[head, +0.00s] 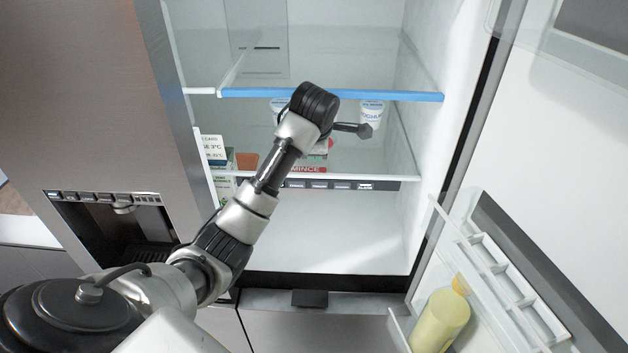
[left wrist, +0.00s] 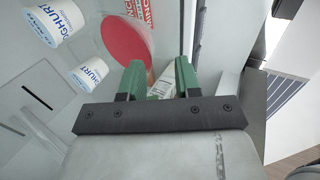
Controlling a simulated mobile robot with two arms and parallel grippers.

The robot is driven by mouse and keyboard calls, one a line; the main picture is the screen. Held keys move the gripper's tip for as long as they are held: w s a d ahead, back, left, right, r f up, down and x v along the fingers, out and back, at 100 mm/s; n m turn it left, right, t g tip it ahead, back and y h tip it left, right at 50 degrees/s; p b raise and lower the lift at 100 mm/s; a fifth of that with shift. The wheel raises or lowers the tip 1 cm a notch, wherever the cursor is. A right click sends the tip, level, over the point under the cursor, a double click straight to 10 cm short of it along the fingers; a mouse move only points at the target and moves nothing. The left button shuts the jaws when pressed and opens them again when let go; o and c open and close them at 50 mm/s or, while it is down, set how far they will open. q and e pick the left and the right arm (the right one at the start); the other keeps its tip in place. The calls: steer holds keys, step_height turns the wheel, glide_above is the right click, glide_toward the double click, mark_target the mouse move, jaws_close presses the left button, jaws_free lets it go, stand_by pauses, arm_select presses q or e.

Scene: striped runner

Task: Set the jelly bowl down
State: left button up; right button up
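In the left wrist view a round red surface with a pale rim, which looks like the jelly bowl (left wrist: 122,36), lies just beyond the left fingertip. That finger overlaps its lower edge. My left gripper (left wrist: 159,78) has its two green fingers apart, with a clear gap between them; a pale printed carton (left wrist: 163,84) shows through the gap. I cannot tell whether a finger touches the bowl or what the bowl rests on. In the head view my left arm reaches into the open fridge, and its wrist hides most of the bowl's area. My right gripper is in neither view.
Yoghurt cups (head: 372,113) stand near the blue-edged shelf (head: 400,96). A mince pack (head: 306,170) and cartons (head: 214,150) sit on the shelf below. The fridge bottom (head: 320,240) is bare. The open door holds a yellow bottle (head: 440,320) at right.

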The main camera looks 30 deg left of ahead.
arm_select(q)
steer(key=s+d+p, duration=0.2)
steer(key=s+d, duration=0.3)
steer(key=s, duration=0.4)
steer(key=shift+d, duration=0.25)
